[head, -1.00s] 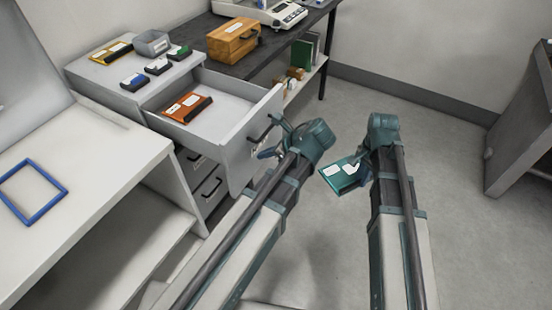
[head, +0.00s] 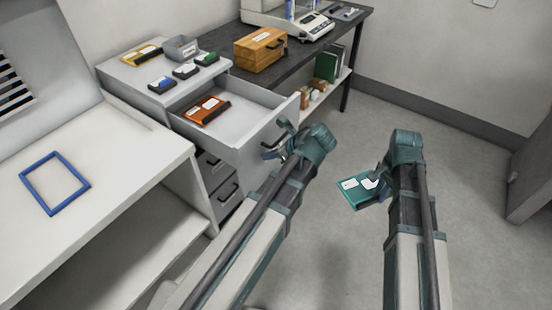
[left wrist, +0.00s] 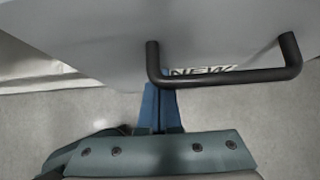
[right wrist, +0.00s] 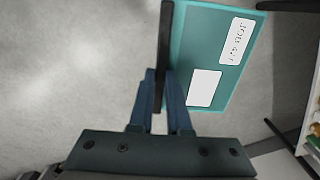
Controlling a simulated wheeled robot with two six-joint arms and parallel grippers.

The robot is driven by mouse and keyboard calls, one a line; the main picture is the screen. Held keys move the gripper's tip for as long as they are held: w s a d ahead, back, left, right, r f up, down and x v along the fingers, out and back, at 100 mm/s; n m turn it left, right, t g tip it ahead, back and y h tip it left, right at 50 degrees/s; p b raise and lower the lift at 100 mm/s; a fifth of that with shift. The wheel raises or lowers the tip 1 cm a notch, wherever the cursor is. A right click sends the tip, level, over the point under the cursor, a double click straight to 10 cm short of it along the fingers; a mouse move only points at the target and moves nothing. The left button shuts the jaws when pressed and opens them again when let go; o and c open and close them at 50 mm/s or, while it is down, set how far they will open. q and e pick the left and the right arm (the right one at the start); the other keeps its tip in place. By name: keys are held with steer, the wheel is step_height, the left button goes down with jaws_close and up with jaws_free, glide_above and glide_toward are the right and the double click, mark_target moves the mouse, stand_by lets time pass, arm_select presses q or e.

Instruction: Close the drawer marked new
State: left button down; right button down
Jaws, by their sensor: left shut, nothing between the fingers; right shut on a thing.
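The drawer marked NEW (head: 262,138) is the top drawer of the grey cabinet (head: 120,72) and stands open, with an orange case (head: 207,110) inside. Its black handle (left wrist: 225,76) and partly covered NEW label (left wrist: 200,71) show in the left wrist view. My left gripper (head: 278,150) is shut and empty at the drawer front. Its fingertips (left wrist: 161,92) are by the handle's left end; I cannot tell if they touch the front. My right gripper (head: 374,182) is shut on a teal binder (head: 352,190), held clear to the right; the binder also shows in the right wrist view (right wrist: 215,60).
Shut drawers (head: 222,180) lie below. Small coloured cases and a grey bin (head: 181,48) stand on the cabinet. A white bench (head: 110,160) with a blue frame (head: 55,183) is at left. A dark table (head: 340,28) with a wooden box (head: 260,52) is behind. Floor at right is clear.

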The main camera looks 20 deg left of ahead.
mark_target(207, 124)
arm_select(q)
steer(key=w+a, duration=0.3)
steer(key=a, duration=0.6)
steer(key=w+a, duration=0.4)
steer(key=a, duration=0.6)
steer(key=w+a, duration=0.3)
steer(key=a, duration=0.6)
steer(key=shift+w+a, duration=0.15)
steer(key=shift+w+a+r, duration=0.1)
steer(key=shift+a, duration=0.15)
steer(key=shift+a, duration=0.1)
arm_select(e)
steer(key=shift+d, duration=0.1)
